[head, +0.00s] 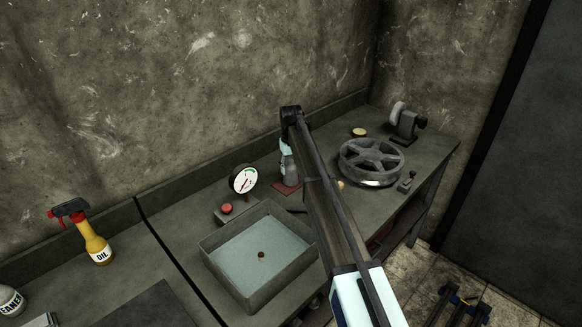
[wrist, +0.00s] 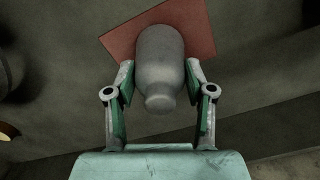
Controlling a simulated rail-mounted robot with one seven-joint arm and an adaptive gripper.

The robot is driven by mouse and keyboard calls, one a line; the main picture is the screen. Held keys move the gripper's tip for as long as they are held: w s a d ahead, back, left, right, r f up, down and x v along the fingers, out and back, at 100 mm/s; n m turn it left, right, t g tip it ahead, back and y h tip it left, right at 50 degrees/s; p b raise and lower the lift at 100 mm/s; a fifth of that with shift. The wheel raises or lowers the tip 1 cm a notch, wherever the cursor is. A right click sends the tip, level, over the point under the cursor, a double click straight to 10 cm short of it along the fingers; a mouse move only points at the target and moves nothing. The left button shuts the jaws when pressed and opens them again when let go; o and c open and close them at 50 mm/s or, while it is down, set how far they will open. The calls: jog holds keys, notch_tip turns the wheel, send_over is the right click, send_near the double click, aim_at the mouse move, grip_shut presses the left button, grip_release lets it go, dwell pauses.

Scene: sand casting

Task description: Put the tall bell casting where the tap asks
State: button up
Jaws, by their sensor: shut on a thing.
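The tall bell casting (wrist: 160,72) is a grey, bottle-shaped piece with a rounded knob at its near end. In the wrist view it sits between the two green-padded fingers of my gripper (wrist: 160,82), which is shut on its sides. In the head view the casting (head: 290,172) shows below my gripper (head: 287,149), partly covered by my arm. It is upright at a red square mat (head: 284,189); the mat also shows behind it in the wrist view (wrist: 200,25). I cannot tell whether its base touches the mat.
A dial gauge (head: 243,180) stands behind a red button (head: 226,208). A grey tray (head: 213,259) lies in front. A spoked wheel (head: 370,180), a small lever (head: 406,184) and a bench grinder (head: 405,123) are to the right. An oil bottle (head: 94,243) stands at left.

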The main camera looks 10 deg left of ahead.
jog(key=shift+f, duration=0.1)
jog(key=o, duration=1.3)
notch_tip(320, 180, up, 12)
jog(key=b, duration=0.2)
jog(key=shift+b, duration=0.4)
